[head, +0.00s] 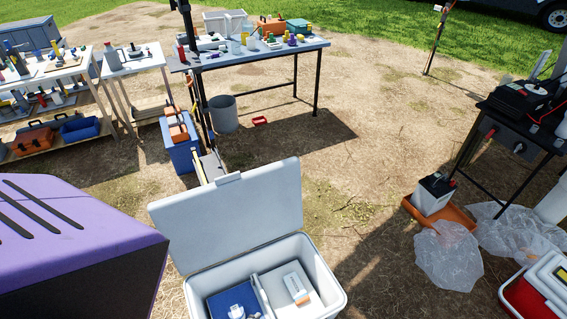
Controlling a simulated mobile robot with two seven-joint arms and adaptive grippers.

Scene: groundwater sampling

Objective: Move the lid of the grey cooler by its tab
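The grey cooler (325,284) stands on the ground at the bottom centre of the head view, its front cut off by the frame. Its lid (240,220) is raised and leans back behind the box, so the inside shows. A small tab (228,178) sits on the upper edge of the lid. Inside the cooler are a blue block (236,299) and a grey block (297,291) with a white and orange item on top, parted by a divider. Neither of my grippers is in view.
A blue cooler (182,158) with orange items stands behind the lid. A long table (280,54) with sampling gear is at the back. Clear plastic bags (447,255) and a red cooler (522,297) lie to the right. Bare ground (372,190) is free between.

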